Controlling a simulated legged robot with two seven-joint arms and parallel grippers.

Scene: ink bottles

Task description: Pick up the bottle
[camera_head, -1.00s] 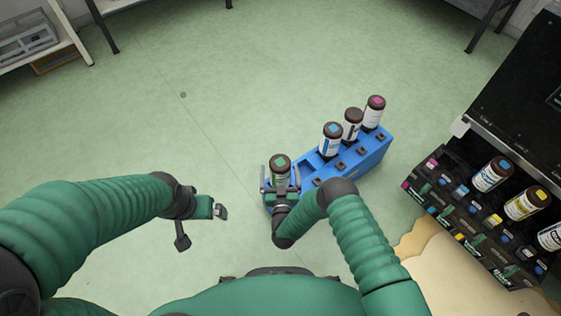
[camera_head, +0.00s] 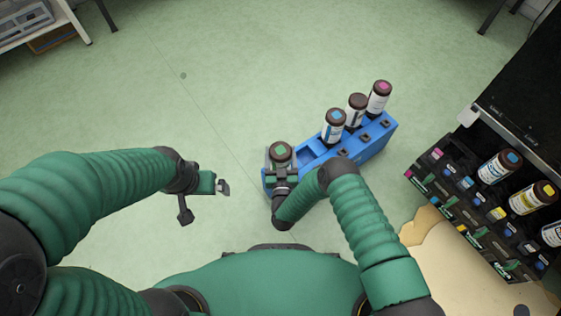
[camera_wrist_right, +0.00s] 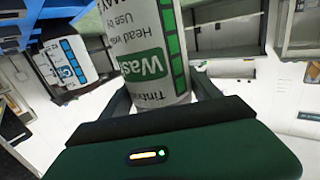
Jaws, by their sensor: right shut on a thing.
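The bottle (camera_head: 281,153) has a dark cap with a green square and stands at the near left end of the blue rack (camera_head: 374,149) in the head view. My right gripper (camera_head: 281,168) is shut on it. The wrist view shows its white label with a green block and stripe (camera_wrist_right: 150,62) between the fingers. Its lower end is hidden, so I cannot tell if it is clear of the rack. My left gripper (camera_head: 204,201) is open and empty above the floor, left of the rack.
A black machine (camera_head: 480,210) with several bottles is at the right. The floor at left is clear.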

